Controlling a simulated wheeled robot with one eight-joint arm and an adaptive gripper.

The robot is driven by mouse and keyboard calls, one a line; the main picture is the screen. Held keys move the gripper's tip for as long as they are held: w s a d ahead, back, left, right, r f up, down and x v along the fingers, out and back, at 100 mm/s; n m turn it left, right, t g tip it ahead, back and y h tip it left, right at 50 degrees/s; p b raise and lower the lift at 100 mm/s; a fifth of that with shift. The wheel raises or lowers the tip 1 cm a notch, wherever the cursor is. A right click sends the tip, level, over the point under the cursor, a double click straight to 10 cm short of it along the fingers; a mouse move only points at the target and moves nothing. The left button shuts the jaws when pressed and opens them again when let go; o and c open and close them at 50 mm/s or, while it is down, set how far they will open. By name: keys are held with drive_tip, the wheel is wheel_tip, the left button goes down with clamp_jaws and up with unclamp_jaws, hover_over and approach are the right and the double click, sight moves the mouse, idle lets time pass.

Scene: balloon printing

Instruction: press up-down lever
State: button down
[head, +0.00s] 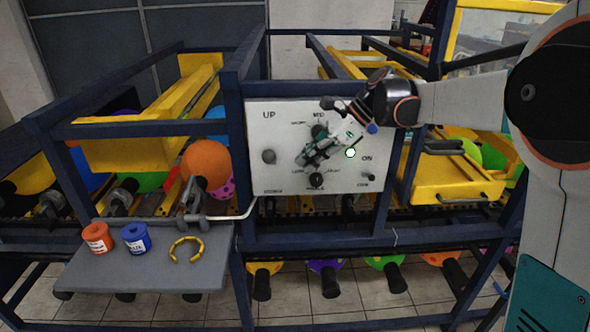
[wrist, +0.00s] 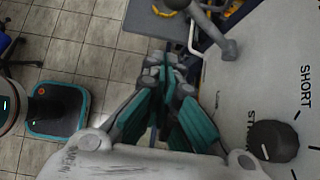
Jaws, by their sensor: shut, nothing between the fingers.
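The white control panel (head: 255,120) faces me in the middle of the head view, marked UP at its upper left. The grey up-down lever (head: 268,156) sits below that mark, showing as a round knob. In the wrist view the lever (wrist: 212,28) sticks out from the panel near the top edge, its end partly cut off. My gripper (head: 303,158) is shut and empty in front of the panel, just right of the lever and apart from it. Its closed fingertips show in the wrist view (wrist: 165,72), below and left of the lever.
Black dials (head: 316,180) and a lit green button (head: 351,153) are on the panel; one dial (wrist: 272,142) is close beside my gripper. A grey shelf (head: 140,275) holds orange and blue cans and a yellow ring. Dark blue frame bars (head: 236,200) surround the panel.

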drive_tip(key=shift+w+v, duration=0.25)
drive_tip(key=shift+v, duration=0.85)
drive_tip(key=shift+w+v, duration=0.25)
drive_tip(key=shift+v, duration=0.9)
drive_tip(key=s+d+f+n+t+h+b, duration=0.2)
drive_tip(key=s+f+n, duration=0.4)
drive_tip(key=s, duration=0.4)
drive_tip(key=s+d+f+n+t+h+b, duration=0.2)
drive_tip(key=s+f+n+b, duration=0.3)
drive_tip(key=s+f, duration=0.3)
drive_tip(key=s+d+f+n+t+h+b, duration=0.2)
drive_tip(key=s+d+f+n+h+b, duration=0.2)
drive_tip(key=s+f+n, duration=0.3)
drive_tip(key=s, duration=0.5)
drive_tip(key=shift+t+h+b, duration=0.3)
drive_tip(key=shift+t+b, duration=0.05)
drive_tip(key=shift+t, duration=0.05)
drive_tip(key=c, duration=2.4)
unclamp_jaws()
drive_tip(key=shift+f, duration=0.1)
